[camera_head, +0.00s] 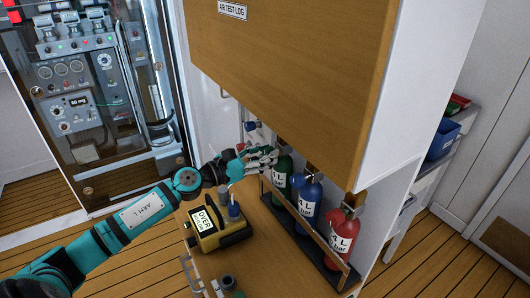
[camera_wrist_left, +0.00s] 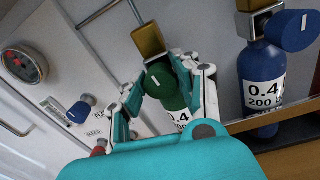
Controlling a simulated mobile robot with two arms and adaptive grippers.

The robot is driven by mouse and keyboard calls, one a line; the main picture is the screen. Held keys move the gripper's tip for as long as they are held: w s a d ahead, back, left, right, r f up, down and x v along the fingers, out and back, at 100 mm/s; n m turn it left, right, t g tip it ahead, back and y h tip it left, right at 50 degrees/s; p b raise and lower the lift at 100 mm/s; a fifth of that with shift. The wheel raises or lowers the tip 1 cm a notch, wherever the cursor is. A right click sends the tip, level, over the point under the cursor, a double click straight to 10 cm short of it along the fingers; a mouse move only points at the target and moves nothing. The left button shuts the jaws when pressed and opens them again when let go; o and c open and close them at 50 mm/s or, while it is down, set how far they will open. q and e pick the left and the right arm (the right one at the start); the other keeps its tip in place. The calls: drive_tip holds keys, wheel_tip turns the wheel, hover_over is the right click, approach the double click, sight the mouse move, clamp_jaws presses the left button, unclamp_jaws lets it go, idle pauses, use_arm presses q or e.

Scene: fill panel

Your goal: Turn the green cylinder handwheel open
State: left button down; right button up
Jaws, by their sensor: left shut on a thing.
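The green cylinder (camera_head: 283,180) stands upright at the far end of a rack, under the wooden cabinet. Its round green handwheel (camera_wrist_left: 161,81), with a pale line on its face, shows between the fingers in the left wrist view. My left gripper (camera_head: 268,156) reaches in from the left at the top of the cylinder. In the left wrist view my left gripper (camera_wrist_left: 165,85) is shut on the green handwheel, one finger on each side. A brass-coloured block (camera_wrist_left: 148,40) sits just beyond the handwheel. The gripper hides the handwheel in the head view. My right gripper is out of view.
A blue cylinder (camera_head: 307,200) and a red cylinder (camera_head: 339,237) stand beside the green one behind a rack rail (camera_head: 305,228). A yellow device (camera_head: 218,229) sits left of them. The wooden cabinet (camera_head: 285,75) overhangs closely. A gauge (camera_wrist_left: 24,64) and blue knob (camera_wrist_left: 79,111) are on the panel.

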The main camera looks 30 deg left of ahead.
use_arm(q)
drive_tip(key=n+p, duration=0.1)
drive_tip(key=n, duration=0.1)
drive_tip(key=n+p, duration=0.1)
drive_tip(key=n, duration=0.1)
drive_tip(key=shift+a+r, duration=0.1)
drive_tip(key=shift+r, duration=0.1)
drive_tip(key=n+p, duration=0.2)
drive_tip(key=n, duration=0.2)
drive_tip(key=shift+w+a+n, duration=0.1)
drive_tip(key=shift+n, duration=0.3)
drive_tip(key=n+p, duration=0.2)
drive_tip(key=n, duration=0.2)
drive_tip(key=shift+f+g, duration=0.1)
drive_tip(key=shift+g, duration=0.2)
drive_tip(key=n+p, duration=0.2)
drive_tip(key=n, duration=0.2)
drive_tip(key=shift+f+n, duration=0.1)
drive_tip(key=shift+n, duration=0.2)
drive_tip(key=n+p, duration=0.2)
drive_tip(key=n, duration=0.2)
drive_tip(key=shift+f+h, duration=0.1)
drive_tip(key=shift+h, duration=0.2)
drive_tip(key=n+p, duration=0.1)
drive_tip(key=n, duration=0.3)
drive_tip(key=n+p, duration=0.1)
drive_tip(key=n, duration=0.4)
drive_tip(key=f+n+p, duration=0.1)
drive_tip(key=n, duration=0.3)
drive_tip(key=shift+n+h, duration=0.4)
